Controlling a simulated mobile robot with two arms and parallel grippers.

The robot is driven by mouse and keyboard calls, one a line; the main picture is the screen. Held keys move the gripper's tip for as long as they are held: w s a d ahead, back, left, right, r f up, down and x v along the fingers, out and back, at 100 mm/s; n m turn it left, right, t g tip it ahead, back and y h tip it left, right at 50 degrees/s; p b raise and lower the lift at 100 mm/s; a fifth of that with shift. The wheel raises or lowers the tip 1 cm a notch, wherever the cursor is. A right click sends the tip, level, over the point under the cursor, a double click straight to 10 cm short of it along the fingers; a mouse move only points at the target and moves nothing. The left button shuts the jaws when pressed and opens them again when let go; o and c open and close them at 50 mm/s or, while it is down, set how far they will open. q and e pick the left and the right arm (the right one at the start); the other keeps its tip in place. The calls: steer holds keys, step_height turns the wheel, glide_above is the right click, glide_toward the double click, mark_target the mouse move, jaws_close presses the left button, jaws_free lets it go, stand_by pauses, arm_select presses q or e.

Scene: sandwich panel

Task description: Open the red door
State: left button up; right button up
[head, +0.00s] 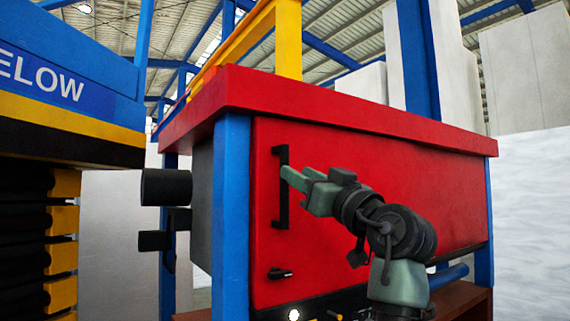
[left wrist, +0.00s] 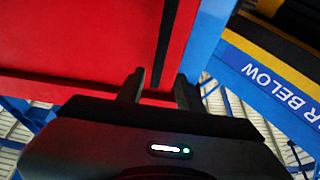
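The red door (head: 365,200) is the front panel of a red box with blue posts, and it looks shut. A black vertical bar handle (head: 282,188) is fixed near its left edge. My left gripper (head: 299,177) is just right of the handle's upper part, fingers pointing at it. In the left wrist view the left gripper (left wrist: 160,90) has its fingers apart, with the dark handle (left wrist: 168,45) lined up between them against the red door (left wrist: 75,40). I cannot tell whether they touch it. My right gripper is in neither view.
A small black latch (head: 280,273) sits low on the door. A red ledge (head: 330,105) overhangs the door's top. A blue post (head: 231,215) borders it on the left. A blue, yellow and black machine (head: 70,105) stands further left.

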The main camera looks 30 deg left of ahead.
arm_select(q)
steer(key=p+x, duration=0.2)
steer(key=x, duration=0.5)
steer(key=shift+w+p, duration=0.25)
steer(key=shift+p, duration=0.15)
steer(key=shift+f, duration=0.1)
jaws_close()
stand_by(0.8)
